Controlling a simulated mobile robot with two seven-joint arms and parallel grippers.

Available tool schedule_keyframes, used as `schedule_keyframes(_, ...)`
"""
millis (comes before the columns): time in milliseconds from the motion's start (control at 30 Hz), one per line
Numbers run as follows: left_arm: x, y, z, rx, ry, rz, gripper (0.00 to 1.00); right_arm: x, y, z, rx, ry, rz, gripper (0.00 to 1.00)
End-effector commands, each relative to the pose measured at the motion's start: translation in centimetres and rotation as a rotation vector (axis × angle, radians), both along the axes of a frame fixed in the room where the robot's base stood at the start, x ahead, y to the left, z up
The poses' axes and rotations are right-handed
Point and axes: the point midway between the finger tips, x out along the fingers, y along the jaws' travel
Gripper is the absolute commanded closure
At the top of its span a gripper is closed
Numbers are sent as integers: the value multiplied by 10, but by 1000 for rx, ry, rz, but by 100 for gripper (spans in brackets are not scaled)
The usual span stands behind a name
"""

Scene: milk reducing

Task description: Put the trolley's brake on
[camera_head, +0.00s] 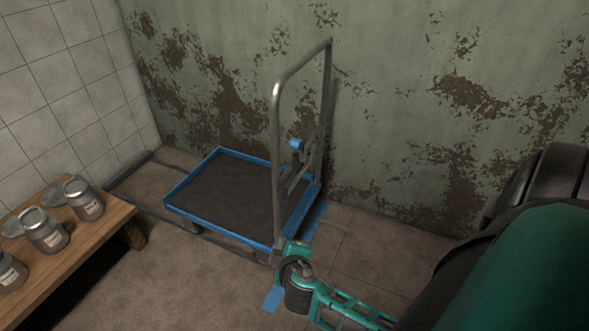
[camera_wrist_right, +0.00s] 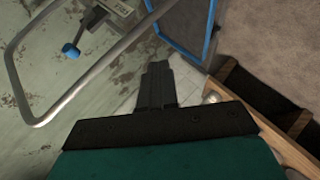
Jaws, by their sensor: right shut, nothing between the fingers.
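The trolley (camera_head: 225,190) has a dark deck with a blue rim and a tall grey tube handle (camera_head: 277,120). It stands by the green wall. A lever with a blue knob (camera_head: 296,144) sits on a bracket low between the handle's uprights. In the right wrist view the blue knob (camera_wrist_right: 71,50) is at the upper left, beside a labelled plate (camera_wrist_right: 122,8). My right gripper (camera_wrist_right: 157,72) is shut and empty, apart from the knob. In the head view my right arm reaches in from the right, its end near the handle's foot; the fingertips are hard to make out. My left gripper is not in view.
A wooden bench (camera_head: 110,215) with several metal jars (camera_head: 45,230) stands at the left. Blue tape (camera_head: 272,299) marks the floor near the trolley. The peeling green wall (camera_head: 420,110) is close behind the handle. Floor in front of the trolley is clear.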

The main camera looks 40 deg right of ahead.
Motion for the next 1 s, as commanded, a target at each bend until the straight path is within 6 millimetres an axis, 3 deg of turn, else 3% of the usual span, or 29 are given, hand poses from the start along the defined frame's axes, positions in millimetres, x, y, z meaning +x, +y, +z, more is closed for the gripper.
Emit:
schedule_keyframes(33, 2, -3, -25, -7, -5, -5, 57, 16, -17, -19, -117, -18, -28, 100)
schedule_keyframes(67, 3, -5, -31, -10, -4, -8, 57, 24, -27, -18, -189, -30, -46, 100)
schedule_keyframes(200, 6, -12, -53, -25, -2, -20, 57, 54, -61, -5, -490, -100, -133, 100)
schedule_keyframes(300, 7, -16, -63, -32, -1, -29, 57, 68, -74, 11, -655, -155, -185, 100)
schedule_keyframes(567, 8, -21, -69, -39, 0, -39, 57, 81, -81, 39, -848, -232, -247, 100)
schedule_keyframes(1000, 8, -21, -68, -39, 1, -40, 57, 82, -81, 41, -853, -234, -247, 100)
